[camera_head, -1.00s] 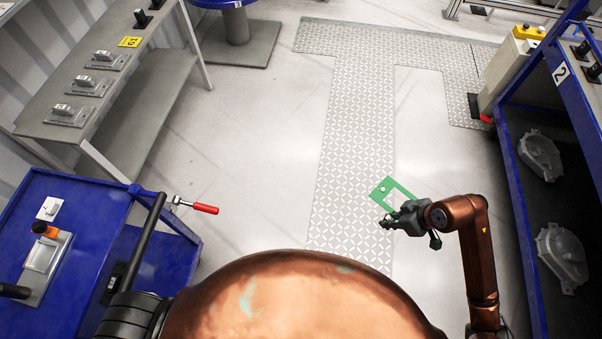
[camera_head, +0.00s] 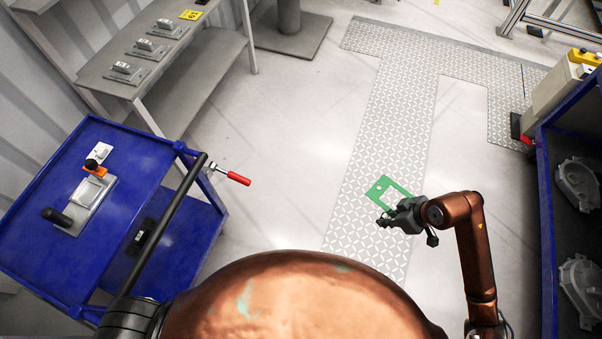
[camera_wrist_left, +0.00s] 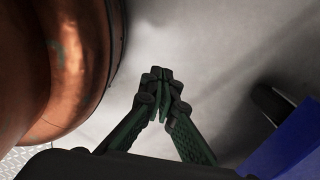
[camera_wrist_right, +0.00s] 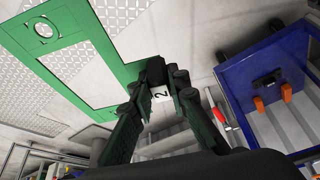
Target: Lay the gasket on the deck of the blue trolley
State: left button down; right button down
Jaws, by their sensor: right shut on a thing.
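The gasket (camera_head: 378,188) is a flat green frame with a small round hole near one end. My right gripper (camera_head: 388,217) is shut on its near end and holds it out in front of me, over the patterned floor strip. It also fills the left of the right wrist view (camera_wrist_right: 103,59). The blue trolley (camera_head: 135,215) stands at the left in the head view, apart from the gasket. Its deck carries a grey plate with an orange clamp and black knob, and a white block. My left gripper (camera_wrist_left: 160,92) is empty, fingers together, in the left wrist view.
A black bar (camera_head: 170,220) runs along the trolley's right side, with a red-handled clamp (camera_head: 238,178) jutting out beyond it. A grey bench (camera_head: 150,50) stands behind the trolley. A blue rack (camera_head: 549,215) with grey castings is at right. The floor between is clear.

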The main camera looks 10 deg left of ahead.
aim_at(172, 251)
jog(key=k, duration=0.95)
jog(key=u, duration=1.95)
